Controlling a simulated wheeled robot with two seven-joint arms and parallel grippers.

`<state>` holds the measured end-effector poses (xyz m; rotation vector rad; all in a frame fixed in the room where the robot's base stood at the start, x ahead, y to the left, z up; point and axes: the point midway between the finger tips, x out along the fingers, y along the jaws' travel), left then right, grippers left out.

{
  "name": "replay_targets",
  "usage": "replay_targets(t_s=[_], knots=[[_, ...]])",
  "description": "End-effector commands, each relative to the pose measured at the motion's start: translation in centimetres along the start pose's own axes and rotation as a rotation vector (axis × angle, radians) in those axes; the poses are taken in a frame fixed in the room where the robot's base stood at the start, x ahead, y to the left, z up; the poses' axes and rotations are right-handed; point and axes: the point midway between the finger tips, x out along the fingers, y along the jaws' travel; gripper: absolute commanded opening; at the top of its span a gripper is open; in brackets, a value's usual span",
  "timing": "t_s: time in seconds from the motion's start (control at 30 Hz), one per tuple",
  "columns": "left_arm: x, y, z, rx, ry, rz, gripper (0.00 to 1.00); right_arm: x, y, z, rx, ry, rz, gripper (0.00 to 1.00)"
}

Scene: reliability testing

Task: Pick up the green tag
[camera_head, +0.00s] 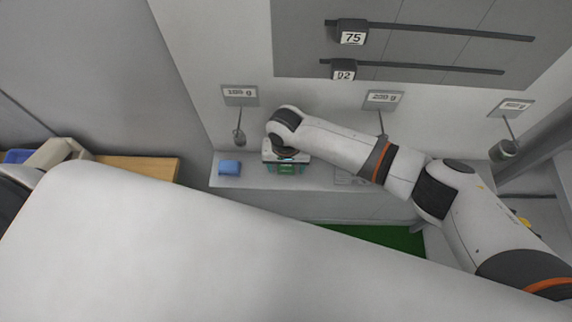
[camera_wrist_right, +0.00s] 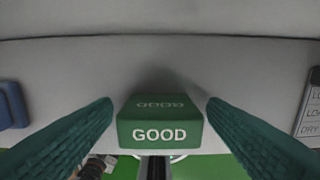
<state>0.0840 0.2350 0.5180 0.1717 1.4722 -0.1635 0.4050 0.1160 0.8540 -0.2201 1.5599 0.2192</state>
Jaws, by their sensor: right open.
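The green tag (camera_wrist_right: 160,122) is a small block marked "GOOD" on the grey shelf. In the right wrist view it sits between the two green fingers of my right gripper (camera_wrist_right: 160,125), with a gap on each side. In the head view my right gripper (camera_head: 287,168) is over the shelf, with the green tag (camera_head: 287,169) partly hidden beneath it. The right gripper is open and empty. My left gripper is not in view.
A blue block (camera_head: 230,167) lies on the shelf (camera_head: 328,181) left of the tag. A printed card (camera_wrist_right: 311,105) is to the right. A wooden surface (camera_head: 143,167) is at the left.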

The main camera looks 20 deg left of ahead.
Motion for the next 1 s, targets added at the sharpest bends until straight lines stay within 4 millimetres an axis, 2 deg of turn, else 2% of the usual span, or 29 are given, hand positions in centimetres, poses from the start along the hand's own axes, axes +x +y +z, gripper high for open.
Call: replay_targets(t_s=[0.13, 0.43, 0.87, 1.0], knots=[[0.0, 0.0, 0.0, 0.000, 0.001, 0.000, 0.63, 0.0, 0.0, 0.0, 0.000, 0.000, 0.000, 0.67], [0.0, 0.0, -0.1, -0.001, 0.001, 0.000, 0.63, -0.1, 0.0, 0.0, 0.000, 0.000, 0.000, 0.20], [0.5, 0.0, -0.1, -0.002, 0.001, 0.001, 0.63, -0.4, 0.1, -0.3, -0.001, 0.000, 0.001, 0.20], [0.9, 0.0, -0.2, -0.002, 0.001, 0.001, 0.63, -2.1, 0.1, -0.3, -0.001, -0.002, 0.002, 0.20]])
